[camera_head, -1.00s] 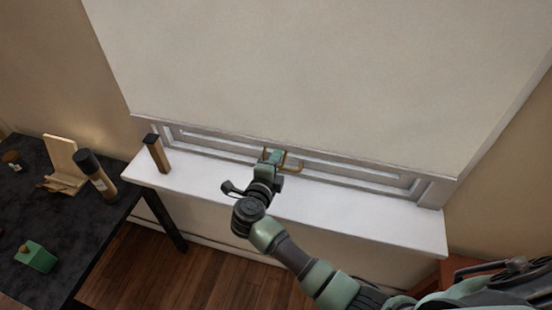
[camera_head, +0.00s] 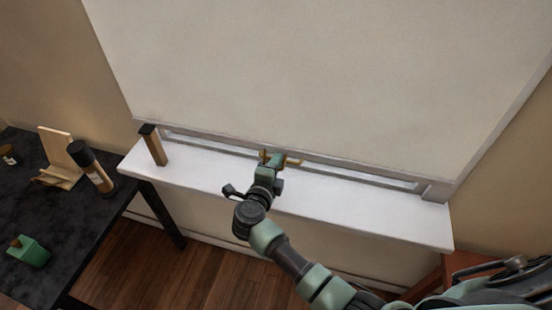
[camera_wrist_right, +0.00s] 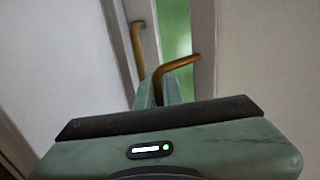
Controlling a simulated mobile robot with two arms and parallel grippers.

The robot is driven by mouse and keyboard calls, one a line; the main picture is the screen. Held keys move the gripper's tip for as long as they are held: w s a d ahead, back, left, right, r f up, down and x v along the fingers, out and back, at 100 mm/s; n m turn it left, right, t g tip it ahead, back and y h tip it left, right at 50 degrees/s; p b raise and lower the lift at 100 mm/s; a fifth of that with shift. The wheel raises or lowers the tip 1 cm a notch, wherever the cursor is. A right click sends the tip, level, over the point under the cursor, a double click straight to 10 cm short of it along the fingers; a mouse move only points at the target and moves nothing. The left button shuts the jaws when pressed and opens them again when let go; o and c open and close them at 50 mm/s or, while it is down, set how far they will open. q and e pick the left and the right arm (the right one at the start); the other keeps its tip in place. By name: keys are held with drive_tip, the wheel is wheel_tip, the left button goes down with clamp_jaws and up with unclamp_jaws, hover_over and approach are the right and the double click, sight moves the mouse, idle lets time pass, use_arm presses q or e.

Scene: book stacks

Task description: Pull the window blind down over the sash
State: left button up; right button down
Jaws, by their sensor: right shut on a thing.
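The window blind (camera_head: 330,80) is a large pale panel that covers nearly all of the window. A narrow strip of the white sash (camera_head: 345,171) shows below its bottom edge. My right gripper (camera_head: 271,157) is at the middle of that edge, shut on a brass pull (camera_wrist_right: 178,64) that joins the blind's edge. In the right wrist view, a second brass handle (camera_wrist_right: 138,50) is on the white rail to the left, apart from the fingers. A green strip of pane (camera_wrist_right: 175,28) shows between rail and blind. My left gripper is not in view.
A tall dark-topped block (camera_head: 153,146) stands on the left end of the white sill (camera_head: 350,211). A black table (camera_head: 85,215) at the left holds a bottle (camera_head: 97,170), a wooden stand (camera_head: 58,155) and a green object (camera_head: 29,252). The sill's right half is clear.

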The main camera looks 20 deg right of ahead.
drive_tip(key=shift+r, duration=0.25)
drive_tip(key=c, duration=1.6)
unclamp_jaws()
drive_tip(key=shift+o, duration=0.2)
drive_tip(key=shift+s+a, duration=0.1)
drive_tip(key=shift+s, duration=0.1)
drive_tip(key=b+v, duration=0.1)
drive_tip(key=v, duration=0.6)
